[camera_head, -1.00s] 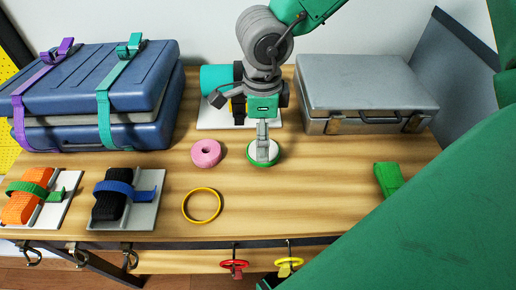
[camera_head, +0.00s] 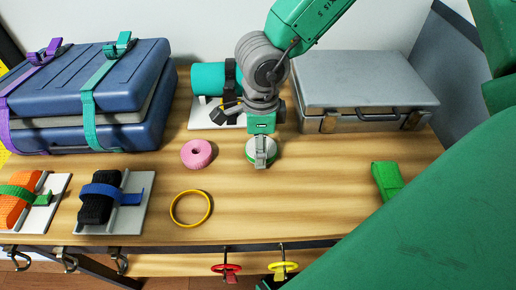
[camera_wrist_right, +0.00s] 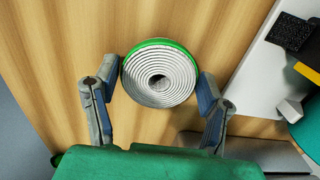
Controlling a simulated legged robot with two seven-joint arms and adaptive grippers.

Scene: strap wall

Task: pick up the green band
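The green band shows as a green rim round a white coiled roll (camera_head: 253,157) on the table, left of the grey case. From above in the right wrist view, the band (camera_wrist_right: 152,43) shows along the far edge of the pale coil (camera_wrist_right: 160,78). My right gripper (camera_head: 262,152) points down at the roll and partly hides it in the head view. In the right wrist view its fingers (camera_wrist_right: 158,76) stand apart, one on each side of the roll, close to its edge. I cannot tell whether they touch it. My left gripper is not in view.
A pink roll (camera_head: 187,157) and a yellow ring (camera_head: 175,215) lie left of the roll. Strapped blue cases (camera_head: 85,85) stand at the left, a grey case (camera_head: 360,85) at the back right. An orange bundle (camera_head: 12,212) has another green strap. The front middle is clear.

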